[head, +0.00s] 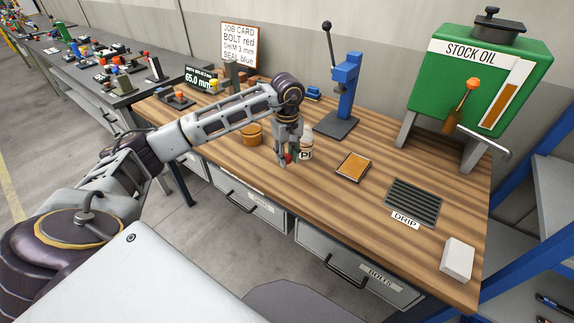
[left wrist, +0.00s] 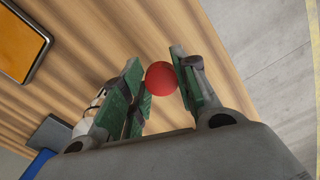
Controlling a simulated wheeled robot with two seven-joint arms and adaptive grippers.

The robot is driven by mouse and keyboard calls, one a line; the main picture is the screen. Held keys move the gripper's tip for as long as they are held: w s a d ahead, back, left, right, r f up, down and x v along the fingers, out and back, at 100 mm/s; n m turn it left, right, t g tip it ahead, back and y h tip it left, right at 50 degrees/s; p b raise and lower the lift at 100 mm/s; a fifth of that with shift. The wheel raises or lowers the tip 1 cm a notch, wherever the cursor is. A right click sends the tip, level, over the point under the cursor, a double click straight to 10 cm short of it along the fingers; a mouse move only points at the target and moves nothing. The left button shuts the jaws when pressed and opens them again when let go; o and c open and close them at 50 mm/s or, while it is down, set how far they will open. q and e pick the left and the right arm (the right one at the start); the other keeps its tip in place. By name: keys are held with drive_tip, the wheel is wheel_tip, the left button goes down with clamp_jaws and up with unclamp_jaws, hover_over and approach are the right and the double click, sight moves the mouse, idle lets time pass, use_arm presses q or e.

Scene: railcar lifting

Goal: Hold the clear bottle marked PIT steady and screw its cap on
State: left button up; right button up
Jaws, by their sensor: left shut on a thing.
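The bottle (head: 307,146), pale with a dark-lettered label of which only part reads, stands upright on the wooden bench. My left gripper (head: 288,160) points down just left of it and partly covers it. In the left wrist view the green-padded fingers (left wrist: 154,88) are shut on a small round red thing (left wrist: 160,78), which looks like the cap. It is apart from the bottle, low over the bench. A pale part of the bottle (left wrist: 84,127) shows behind a finger at the lower left. My right gripper is not in view.
An orange-topped tray (head: 353,167) lies right of the bottle, before a blue press (head: 344,85). An orange round container (head: 252,133) stands left of the gripper. The drip grate (head: 413,201), white block (head: 457,258) and green oil tank (head: 470,80) are further right. The bench front is clear.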

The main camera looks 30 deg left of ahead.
use_arm(q)
wheel_tip(320, 180, up, 2)
drive_tip(key=shift+r, duration=0.75)
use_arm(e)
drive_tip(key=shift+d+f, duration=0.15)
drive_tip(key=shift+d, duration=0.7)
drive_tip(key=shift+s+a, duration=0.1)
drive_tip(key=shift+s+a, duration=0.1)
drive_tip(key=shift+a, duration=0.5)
use_arm(q)
drive_tip(key=shift+s+f, duration=0.1)
drive_tip(key=shift+f, duration=0.1)
